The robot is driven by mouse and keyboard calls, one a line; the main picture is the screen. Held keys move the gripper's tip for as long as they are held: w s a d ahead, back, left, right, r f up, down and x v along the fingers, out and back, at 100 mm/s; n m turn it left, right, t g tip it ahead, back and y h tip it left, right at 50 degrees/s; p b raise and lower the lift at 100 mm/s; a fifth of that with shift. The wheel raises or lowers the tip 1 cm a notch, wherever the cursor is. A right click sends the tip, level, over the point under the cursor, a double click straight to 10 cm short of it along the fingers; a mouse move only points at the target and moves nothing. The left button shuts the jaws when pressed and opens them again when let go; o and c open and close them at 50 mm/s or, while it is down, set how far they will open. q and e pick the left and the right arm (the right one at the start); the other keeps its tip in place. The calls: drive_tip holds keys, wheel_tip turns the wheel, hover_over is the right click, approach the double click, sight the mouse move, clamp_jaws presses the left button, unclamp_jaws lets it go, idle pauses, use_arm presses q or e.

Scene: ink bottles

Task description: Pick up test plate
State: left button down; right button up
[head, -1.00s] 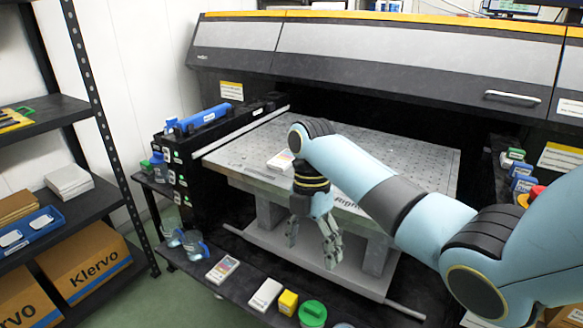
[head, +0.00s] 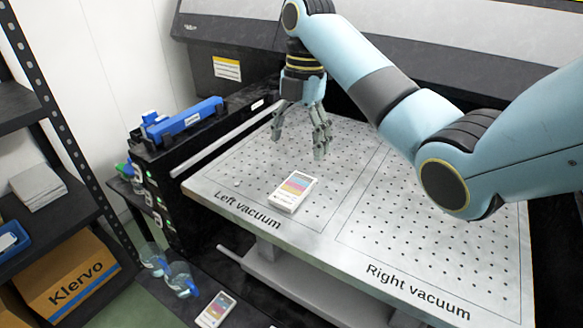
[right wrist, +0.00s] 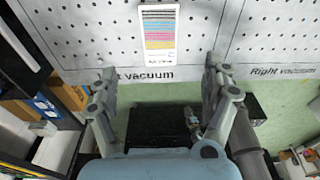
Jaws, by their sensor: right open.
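The test plate (head: 293,191) is a small white block with coloured stripes on top. It lies flat on the left vacuum area of the perforated metal table (head: 330,238). My right gripper (head: 299,146) hangs fingers down over the table, behind the plate in the head view. Its fingers are spread, with nothing between them. In the right wrist view the plate (right wrist: 158,33) lies beyond the open fingers (right wrist: 160,78), near the "vacuum" lettering, apart from them. I cannot tell the gripper's exact height. My left gripper is not in view.
A similar striped plate (head: 216,309) lies on the lower front shelf, beside clear bottles with blue parts (head: 181,279). A black unit with a blue bar (head: 187,119) borders the table's left. The grey printer hood stands behind. The right vacuum area (head: 440,235) is bare.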

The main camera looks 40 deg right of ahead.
drive_tip(key=b, duration=0.1)
hover_over(293, 188)
drive_tip(key=d, duration=0.1)
drive_tip(key=f, duration=0.4)
drive_tip(key=shift+w+f, duration=0.25)
drive_tip(key=shift+f, duration=0.05)
drive_tip(key=f, duration=0.4)
drive_tip(key=shift+s+a+f, duration=0.25)
drive_tip(key=shift+a+f, duration=0.05)
drive_tip(key=shift+f, duration=0.55)
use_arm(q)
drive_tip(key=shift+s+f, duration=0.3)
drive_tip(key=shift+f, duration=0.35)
use_arm(e)
drive_tip(key=c, duration=0.4)
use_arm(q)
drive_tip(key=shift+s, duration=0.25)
use_arm(e)
drive_tip(key=c, duration=1)
